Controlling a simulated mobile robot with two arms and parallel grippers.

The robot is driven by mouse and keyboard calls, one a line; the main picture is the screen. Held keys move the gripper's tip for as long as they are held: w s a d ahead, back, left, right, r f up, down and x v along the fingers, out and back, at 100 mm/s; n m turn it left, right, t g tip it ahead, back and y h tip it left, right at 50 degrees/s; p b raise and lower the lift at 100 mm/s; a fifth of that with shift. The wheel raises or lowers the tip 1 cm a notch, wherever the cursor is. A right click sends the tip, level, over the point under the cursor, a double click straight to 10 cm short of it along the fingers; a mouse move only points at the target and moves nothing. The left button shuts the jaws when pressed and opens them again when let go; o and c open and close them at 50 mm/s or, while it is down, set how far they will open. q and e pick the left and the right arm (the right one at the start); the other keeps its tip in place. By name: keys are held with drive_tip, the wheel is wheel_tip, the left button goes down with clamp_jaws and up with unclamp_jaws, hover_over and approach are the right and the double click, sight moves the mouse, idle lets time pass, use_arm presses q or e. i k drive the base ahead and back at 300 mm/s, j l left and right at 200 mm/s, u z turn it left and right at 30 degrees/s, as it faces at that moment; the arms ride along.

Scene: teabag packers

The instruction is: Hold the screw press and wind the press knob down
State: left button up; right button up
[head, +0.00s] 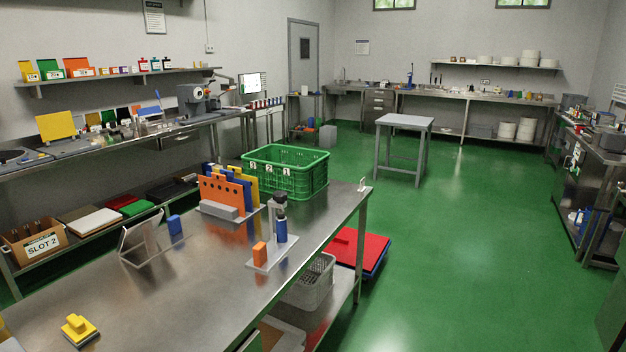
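What looks like the screw press (279,217) stands upright on the near steel table, right of its middle. It has a dark knob-like top (280,198) and a blue cylinder (282,230) low down. It stands on a flat pale base plate (267,259); an orange block (259,252) is on the same plate. The parts are small here, so I cannot tell how far the knob is wound. Neither of my grippers is in view, and nothing is seen touching the press.
Green floor (450,260) is open on the right.

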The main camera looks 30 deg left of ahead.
sight(280, 197)
drive_tip(key=i+u, duration=0.25)
drive_tip(key=i, duration=0.2)
drive_tip(key=i+l+u, duration=0.25)
drive_tip(key=i, duration=0.15)
drive_tip(key=i+l+u, duration=0.1)
drive_tip(key=i+u, duration=0.15)
drive_tip(key=i, duration=0.15)
drive_tip(key=i+l+u, duration=0.25)
drive_tip(key=i, duration=0.15)
drive_tip(key=i+l+u, duration=0.1)
drive_tip(key=i+u, duration=0.15)
drive_tip(key=u, duration=0.15)
drive_tip(key=i+l+u, duration=0.15)
drive_tip(key=u, duration=0.3)
drive_tip(key=i+l+u, duration=0.25)
drive_tip(key=u, duration=0.15)
drive_tip(key=i+l+u, duration=0.15)
drive_tip(key=l+u, duration=0.15)
drive_tip(key=u, duration=0.15)
drive_tip(key=i+l+u, duration=0.1)
drive_tip(key=l+u, duration=0.3)
drive_tip(key=j, duration=0.1)
